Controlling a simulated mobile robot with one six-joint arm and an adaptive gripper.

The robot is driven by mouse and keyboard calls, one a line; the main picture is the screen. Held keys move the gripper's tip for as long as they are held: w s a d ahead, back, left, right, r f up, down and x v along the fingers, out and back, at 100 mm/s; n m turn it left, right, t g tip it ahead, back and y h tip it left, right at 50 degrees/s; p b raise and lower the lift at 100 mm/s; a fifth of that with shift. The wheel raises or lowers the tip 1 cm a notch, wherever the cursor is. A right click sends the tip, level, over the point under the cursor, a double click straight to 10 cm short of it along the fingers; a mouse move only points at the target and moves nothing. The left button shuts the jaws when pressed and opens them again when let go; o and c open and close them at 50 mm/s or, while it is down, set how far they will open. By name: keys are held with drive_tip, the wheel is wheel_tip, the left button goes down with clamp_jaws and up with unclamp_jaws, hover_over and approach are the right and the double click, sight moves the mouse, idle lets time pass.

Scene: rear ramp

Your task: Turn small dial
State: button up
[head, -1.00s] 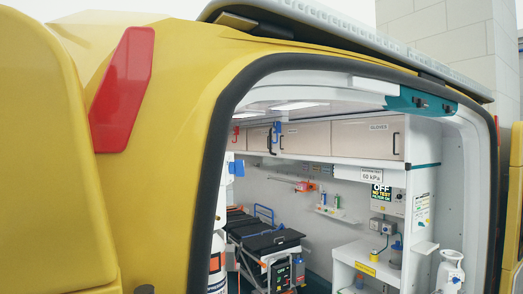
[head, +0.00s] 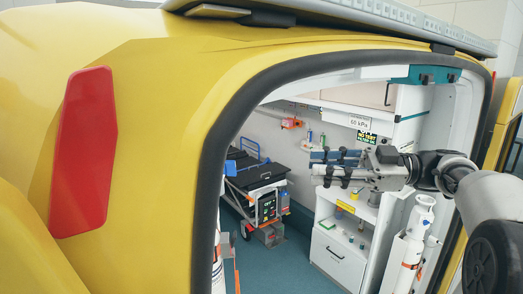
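No small dial can be made out in the head view; it may be too small or hidden behind my arm. My gripper (head: 316,166) reaches in from the right and points left across the ambulance's rear opening. Its two dark-banded fingers are apart, with nothing visible between them. Behind it a white sign reading about 60 kPa (head: 360,122) hangs on the inner wall. A dark sign with green lettering (head: 366,137) below that is partly covered by the gripper.
The yellow ambulance body (head: 150,130) and black door seal (head: 214,150) frame the opening. A black stretcher (head: 262,174) stands inside left. Blue floor is clear between.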

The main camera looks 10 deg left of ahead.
sight(230, 169)
drive_tip(key=s+a+p, duration=0.3)
drive_tip(key=a, duration=1.4)
drive_tip(key=shift+a, duration=0.15)
drive_tip(key=shift+c, duration=0.6)
clamp_jaws()
